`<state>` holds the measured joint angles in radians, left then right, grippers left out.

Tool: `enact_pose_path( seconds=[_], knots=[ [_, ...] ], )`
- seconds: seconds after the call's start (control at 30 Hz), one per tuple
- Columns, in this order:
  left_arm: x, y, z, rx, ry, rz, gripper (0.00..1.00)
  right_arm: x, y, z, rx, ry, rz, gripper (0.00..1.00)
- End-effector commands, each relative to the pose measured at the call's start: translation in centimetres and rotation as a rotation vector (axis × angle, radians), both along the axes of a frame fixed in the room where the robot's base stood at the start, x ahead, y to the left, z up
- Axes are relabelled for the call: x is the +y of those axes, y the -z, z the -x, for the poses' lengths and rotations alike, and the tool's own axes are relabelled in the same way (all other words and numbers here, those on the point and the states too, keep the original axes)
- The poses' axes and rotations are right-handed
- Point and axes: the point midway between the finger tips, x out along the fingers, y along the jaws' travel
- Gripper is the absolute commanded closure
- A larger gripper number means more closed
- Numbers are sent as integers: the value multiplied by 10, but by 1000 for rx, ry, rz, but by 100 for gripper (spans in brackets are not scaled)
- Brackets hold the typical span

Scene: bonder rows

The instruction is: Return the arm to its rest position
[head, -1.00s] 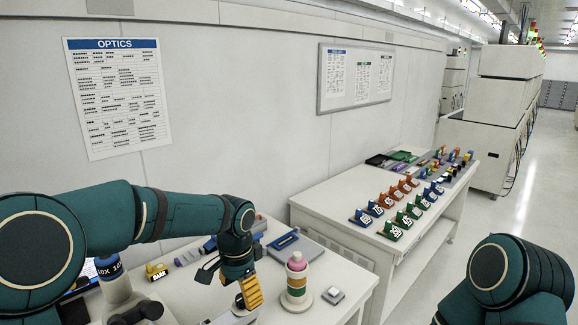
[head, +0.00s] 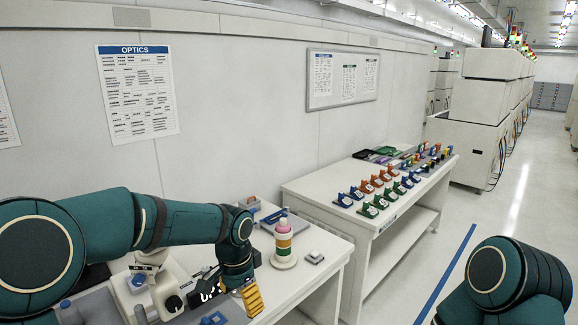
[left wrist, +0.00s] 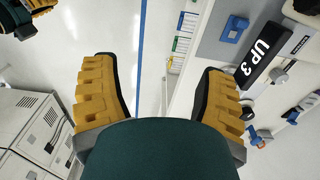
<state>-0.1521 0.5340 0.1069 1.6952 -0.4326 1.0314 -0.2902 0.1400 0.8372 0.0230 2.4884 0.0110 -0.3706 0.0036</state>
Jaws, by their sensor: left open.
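My left arm comes in from the left in the head view, bent down at the wrist over the near bench. Its gripper (head: 252,298) has yellow ribbed fingers, seen beside the bench's front edge. In the left wrist view the two fingers of the left gripper (left wrist: 157,70) stand wide apart with nothing between them, above bare floor. My right arm (head: 505,280) shows folded at the lower right of the head view. A teal and yellow part, apparently my right gripper (left wrist: 38,5), is cut off at the top left of the left wrist view.
The near bench (head: 335,250) carries a microscope (head: 155,275), a ringed cone (head: 284,243), a small grey block (head: 314,257) and a black "UP 3" piece (left wrist: 262,50). A second bench (head: 330,207) holds rows of coloured holders. Open floor with a blue line (head: 445,275) lies right.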

Motion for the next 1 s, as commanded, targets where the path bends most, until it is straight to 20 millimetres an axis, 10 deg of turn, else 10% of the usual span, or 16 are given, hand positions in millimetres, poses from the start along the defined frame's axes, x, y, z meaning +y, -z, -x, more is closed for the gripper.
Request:
enact_pose_path(
  seconds=[0.27,0.6,1.0],
  knots=[
    [-20,136,41,47,-190,188,28,1,19,1,4,-3,1,100],
    [-21,278,141,62,-667,366,28,2,44,4,12,-8,3,100],
    [-3,316,195,20,-936,370,28,3,52,5,16,-11,4,100]
  ],
)
